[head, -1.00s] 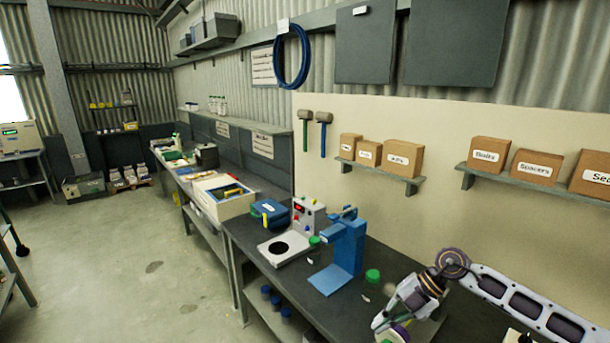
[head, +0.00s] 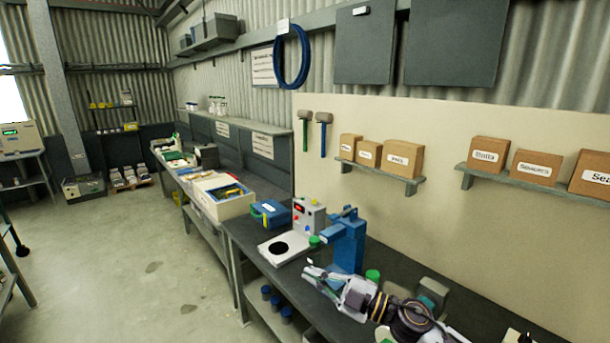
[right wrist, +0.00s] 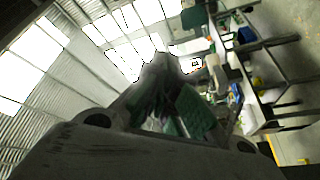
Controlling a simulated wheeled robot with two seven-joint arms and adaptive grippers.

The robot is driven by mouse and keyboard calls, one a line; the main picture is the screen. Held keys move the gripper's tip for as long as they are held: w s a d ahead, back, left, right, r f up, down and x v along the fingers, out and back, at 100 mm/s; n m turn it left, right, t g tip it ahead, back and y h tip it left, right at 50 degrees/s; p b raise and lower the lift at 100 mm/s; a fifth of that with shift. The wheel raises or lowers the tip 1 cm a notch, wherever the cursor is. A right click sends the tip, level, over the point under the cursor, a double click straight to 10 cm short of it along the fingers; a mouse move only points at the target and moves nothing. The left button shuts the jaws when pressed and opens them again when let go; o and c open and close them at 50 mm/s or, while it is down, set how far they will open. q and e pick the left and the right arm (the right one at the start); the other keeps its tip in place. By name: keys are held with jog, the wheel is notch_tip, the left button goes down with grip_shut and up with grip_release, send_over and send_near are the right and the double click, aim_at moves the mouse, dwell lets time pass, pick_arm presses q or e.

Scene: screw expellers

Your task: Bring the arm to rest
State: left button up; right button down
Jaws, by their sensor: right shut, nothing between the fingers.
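My right arm comes in from the lower right in the head view. Its gripper (head: 316,276) is above the dark bench, in front of the blue stand (head: 346,243), and hides the lower part of that stand. The gripper is shut and empty; its fingers point left. In the right wrist view the closed fingers (right wrist: 163,75) show dark against bright windows, with nothing between them. Whether the gripper touches the stand cannot be told. My left gripper is not in view.
On the bench are a device with a white plate (head: 284,247), a blue case (head: 270,213), a green-capped container (head: 373,276) and a bin (head: 224,196). Shelves with cardboard boxes (head: 402,159) hang behind. The floor (head: 140,260) at left is clear.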

jog(key=w+d+f+m+t+h, duration=0.1)
jog(key=w+d+m+t+h, duration=0.2)
jog(key=d+m+t+h, duration=0.8)
jog(key=s+d+f+m+g+h, duration=0.3)
jog(key=d+f+m+g+h, duration=0.15)
jog(key=f+m, duration=0.45)
jog(key=s+d+f+m+g+h, duration=0.1)
jog(key=s+d+f+g, duration=0.1)
jog(key=s+f+g, duration=0.75)
jog(key=s+d+f+g+h, duration=0.1)
jog(key=s+d+f+g, duration=0.15)
jog(key=s+f, duration=0.8)
jog(key=s+f+g+b, duration=0.1)
jog(key=s+f, duration=0.2)
jog(key=f, duration=1.2)
jog(key=s+f+g, duration=0.1)
jog(key=s+f, duration=0.2)
jog(key=f, duration=1.3)
jog(key=s+d+f, duration=0.2)
jog(key=s+f, duration=0.8)
jog(key=s, duration=0.1)
jog(key=s+d+f+b, duration=0.1)
jog(key=s+d+f, duration=0.1)
jog(key=s+f, duration=0.8)
jog(key=shift+s+g, duration=0.35)
jog(key=shift+s, duration=0.1)
jog(key=shift+f, duration=0.1)
